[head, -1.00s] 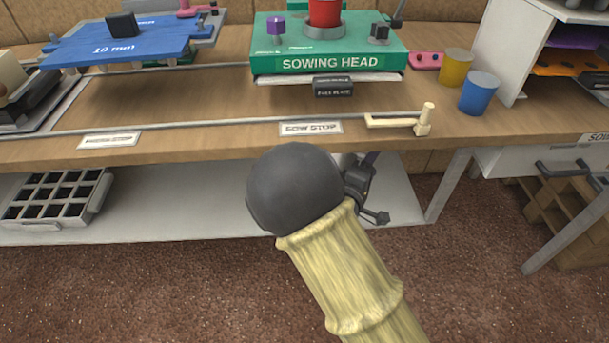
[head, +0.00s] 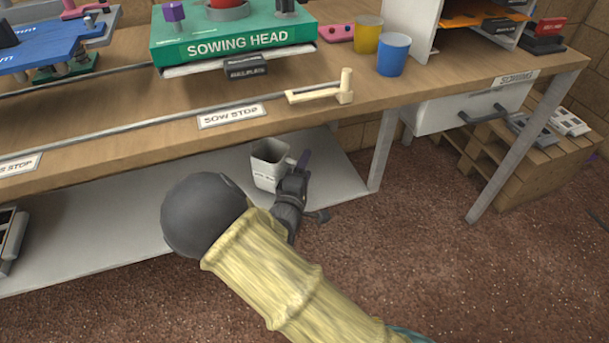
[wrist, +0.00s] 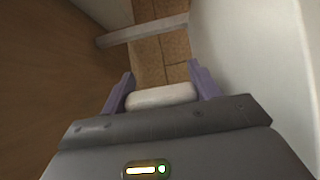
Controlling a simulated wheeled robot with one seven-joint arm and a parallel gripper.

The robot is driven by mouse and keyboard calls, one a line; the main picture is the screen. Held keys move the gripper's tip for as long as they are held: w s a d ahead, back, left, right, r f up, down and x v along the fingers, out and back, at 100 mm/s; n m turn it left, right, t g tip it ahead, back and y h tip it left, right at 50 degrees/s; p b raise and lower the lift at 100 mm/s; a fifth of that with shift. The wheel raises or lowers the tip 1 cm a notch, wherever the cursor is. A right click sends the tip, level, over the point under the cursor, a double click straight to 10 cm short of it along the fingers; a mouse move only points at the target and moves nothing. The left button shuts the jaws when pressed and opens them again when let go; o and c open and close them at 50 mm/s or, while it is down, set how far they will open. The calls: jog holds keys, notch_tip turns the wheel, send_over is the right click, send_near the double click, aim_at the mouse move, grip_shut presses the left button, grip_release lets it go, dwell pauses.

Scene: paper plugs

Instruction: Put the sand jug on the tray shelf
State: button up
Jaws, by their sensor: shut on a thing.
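The sand jug (head: 268,163) is a pale, square-topped container with a small label too small to read. It is upright just below the bench's front edge, in front of the white lower shelf (head: 100,237). My gripper (head: 300,163) is at its right side, shut on it. In the wrist view, the purple fingers (wrist: 162,88) stand either side of a rounded whitish part of the jug (wrist: 160,97). I cannot tell whether the jug's base touches the shelf. My forearm hides part of the shelf.
The wooden bench (head: 130,140) overhangs the shelf. A bench leg (head: 382,155) stands right of my gripper. A grey cell tray (head: 12,238) is at the far left of the shelf. A drawer (head: 440,115) and a pallet stack (head: 530,150) are at right. The shelf's middle looks clear.

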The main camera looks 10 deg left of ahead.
jog(key=shift+f, duration=0.8)
jog(key=shift+f, duration=0.2)
jog(key=o, duration=1)
jog(key=shift+c, duration=0.2)
jog(key=shift+r, duration=0.1)
jog(key=shift+r, duration=0.15)
jog(key=s+a+p, duration=0.1)
jog(key=s+p, duration=0.3)
jog(key=s, duration=0.8)
